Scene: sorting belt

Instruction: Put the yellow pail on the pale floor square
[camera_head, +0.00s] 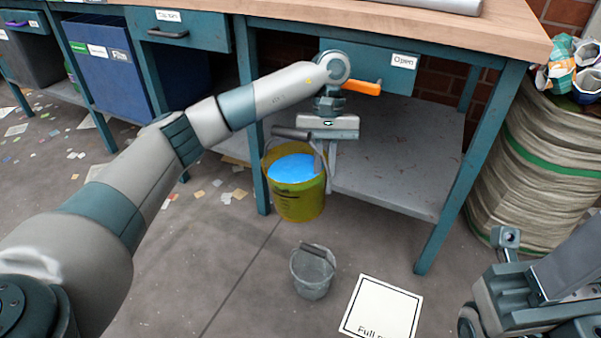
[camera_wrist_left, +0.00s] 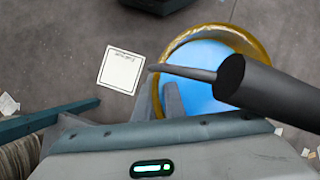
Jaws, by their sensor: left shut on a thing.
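The yellow pail (camera_head: 300,205), filled with bright blue liquid, hangs in front of the workbench's left front leg. My left gripper (camera_head: 326,165) is shut on its handle above the rim. In the left wrist view, the pail's yellow rim (camera_wrist_left: 262,45) and blue contents show below the dark handle grip (camera_wrist_left: 270,88), with part of the pail hidden by the gripper. The pale floor square (camera_head: 385,308), with a black outline and partly cut-off lettering, lies on the floor to the lower right of the pail. It also shows in the left wrist view (camera_wrist_left: 121,71), left of the pail.
A small grey bucket (camera_head: 313,277) stands on the floor between the pail and the square. The workbench's lower shelf (camera_head: 400,180) is behind the pail. My right arm shows at lower right. Paper scraps litter the left floor.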

